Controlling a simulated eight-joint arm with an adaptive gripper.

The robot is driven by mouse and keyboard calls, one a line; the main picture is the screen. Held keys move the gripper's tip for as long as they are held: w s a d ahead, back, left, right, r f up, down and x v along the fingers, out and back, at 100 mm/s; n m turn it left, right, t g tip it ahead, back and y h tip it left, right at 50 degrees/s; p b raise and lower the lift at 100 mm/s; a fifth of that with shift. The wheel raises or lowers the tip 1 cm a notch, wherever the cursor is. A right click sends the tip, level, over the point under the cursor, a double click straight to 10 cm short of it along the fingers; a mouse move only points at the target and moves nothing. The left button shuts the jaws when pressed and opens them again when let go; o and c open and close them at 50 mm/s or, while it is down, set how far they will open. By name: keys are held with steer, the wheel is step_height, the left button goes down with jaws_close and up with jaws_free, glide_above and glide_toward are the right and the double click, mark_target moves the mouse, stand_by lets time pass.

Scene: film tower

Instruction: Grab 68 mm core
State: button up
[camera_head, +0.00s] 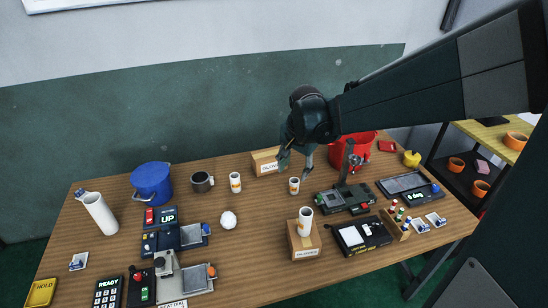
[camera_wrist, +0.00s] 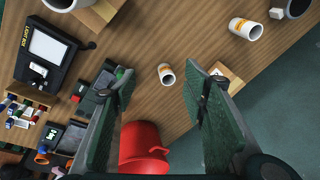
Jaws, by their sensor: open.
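Several small white cores with orange labels stand on the wooden table; I cannot read their sizes, so I cannot tell which is the 68 mm one. One core (camera_head: 294,187) stands upright near the table's middle, just below my gripper (camera_head: 296,162). In the wrist view this core (camera_wrist: 166,74) shows between my open fingers, apart from them. A second core (camera_head: 235,183) stands to its left and shows in the wrist view (camera_wrist: 246,28) at the upper right. A third core (camera_head: 305,223) stands on a wooden box (camera_head: 304,244) nearer the front. My gripper is open and empty.
A gloves box (camera_head: 265,162) is behind the middle core, and a red bucket (camera_head: 347,150) is behind to its right. A black device (camera_head: 330,201) and a light box (camera_head: 360,236) stand to the right.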

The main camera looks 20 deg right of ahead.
steer(key=w+d+f+m+g+p, duration=0.1)
steer(key=w+d+f+m+p, duration=0.15)
steer(key=w+f, duration=0.3)
steer(key=m+g+p, duration=0.2)
steer(key=m, duration=0.2)
glide_above(294, 186)
steer(key=w+d, duration=0.1)
steer(key=w, duration=0.1)
step_height(294, 186, down, 7)
steer(key=shift+d+f+n, duration=0.15)
steer(key=shift+f+n, duration=0.05)
steer(key=shift+n, duration=0.05)
steer(key=shift+f+b, duration=0.4)
steer(key=shift+f, duration=0.9)
steer(key=shift+f+b, duration=0.55)
steer(key=shift+f, duration=2.05)
